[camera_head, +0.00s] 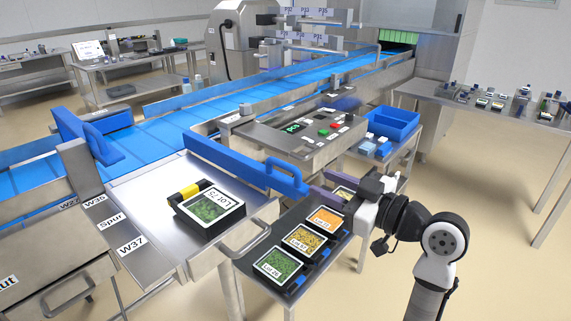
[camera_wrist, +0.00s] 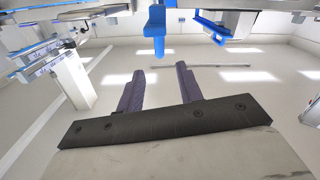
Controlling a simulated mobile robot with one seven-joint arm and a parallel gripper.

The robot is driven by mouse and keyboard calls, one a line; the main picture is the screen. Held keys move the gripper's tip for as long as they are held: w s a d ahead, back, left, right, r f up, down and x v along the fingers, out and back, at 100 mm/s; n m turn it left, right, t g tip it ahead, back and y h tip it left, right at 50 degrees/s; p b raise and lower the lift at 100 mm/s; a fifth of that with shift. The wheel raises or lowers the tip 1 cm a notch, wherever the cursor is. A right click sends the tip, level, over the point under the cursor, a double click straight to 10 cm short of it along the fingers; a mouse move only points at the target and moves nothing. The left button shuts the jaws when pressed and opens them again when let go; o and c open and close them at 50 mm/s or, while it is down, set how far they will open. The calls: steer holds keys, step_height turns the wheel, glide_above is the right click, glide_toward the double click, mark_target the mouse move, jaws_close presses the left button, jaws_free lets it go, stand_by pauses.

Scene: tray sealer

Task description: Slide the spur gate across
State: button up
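A long blue bar (camera_head: 240,163), which looks like the spur gate, runs along the back right side of the steel spur table (camera_head: 140,205). Its near end has a raised blue grip piece (camera_head: 290,182). My gripper (camera_head: 316,192) is just right of that end, with its purple fingers pointing at it. In the wrist view the two fingers (camera_wrist: 159,70) are spread apart with nothing between them. A blue upright piece (camera_wrist: 156,30) shows past the fingertips, roughly in line with the gap. I cannot tell the exact distance.
A control panel (camera_head: 300,128) stands behind the bar. A blue paddle (camera_head: 100,145) stands by the conveyor (camera_head: 165,130).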

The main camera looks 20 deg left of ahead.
mark_target(296, 170)
steer(key=p+x, duration=0.2)
steer(key=x, duration=0.9)
steer(key=shift+p, duration=0.35)
jaws_close()
steer(key=shift+a, duration=0.1)
